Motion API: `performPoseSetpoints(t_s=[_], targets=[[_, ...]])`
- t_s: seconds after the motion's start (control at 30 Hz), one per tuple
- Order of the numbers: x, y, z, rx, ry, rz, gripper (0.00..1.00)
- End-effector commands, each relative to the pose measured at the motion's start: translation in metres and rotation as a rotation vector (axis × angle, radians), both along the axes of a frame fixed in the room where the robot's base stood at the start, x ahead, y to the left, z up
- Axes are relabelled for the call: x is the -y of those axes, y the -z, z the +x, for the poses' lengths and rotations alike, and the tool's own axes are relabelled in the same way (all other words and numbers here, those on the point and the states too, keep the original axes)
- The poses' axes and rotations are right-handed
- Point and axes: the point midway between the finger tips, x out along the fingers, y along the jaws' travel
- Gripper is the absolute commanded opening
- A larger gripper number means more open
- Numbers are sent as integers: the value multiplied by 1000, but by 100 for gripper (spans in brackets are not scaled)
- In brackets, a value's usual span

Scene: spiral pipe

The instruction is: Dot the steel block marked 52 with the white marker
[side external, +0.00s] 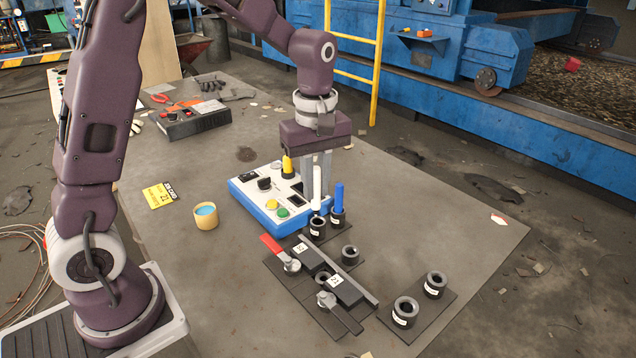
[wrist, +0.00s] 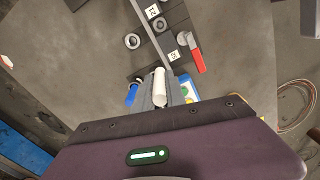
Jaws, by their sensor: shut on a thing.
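My gripper (side external: 318,184) is shut on the white marker (side external: 317,188) and holds it upright. The marker also shows between the fingers in the wrist view (wrist: 160,86). Its lower end is at or just above a black round holder (side external: 318,228); I cannot tell whether it is clear of it. Two dark steel blocks with white number labels lie in the fixture in front: one beside the red-handled clamp (side external: 309,258), the other nearer the front (side external: 347,291).
A blue marker (side external: 339,198) stands in a holder right beside the white one. A red-handled clamp (side external: 273,246) and a grey knob (side external: 325,299) flank the blocks. A control box (side external: 250,202) stands behind left.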

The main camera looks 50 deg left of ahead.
Motion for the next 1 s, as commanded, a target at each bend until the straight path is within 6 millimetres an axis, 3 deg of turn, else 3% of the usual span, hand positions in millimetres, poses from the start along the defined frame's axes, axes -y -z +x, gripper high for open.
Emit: performPoseSetpoints(t_s=[0.1, 0.2, 0.6, 1.0], targets=[[19, 5, -25, -1, 1, -1, 0], [25, 11, -34, -2, -1, -1, 0], [25, 59, -34, -2, -2, -1, 0], [25, 67, -34, 0, -2, -1, 0]])
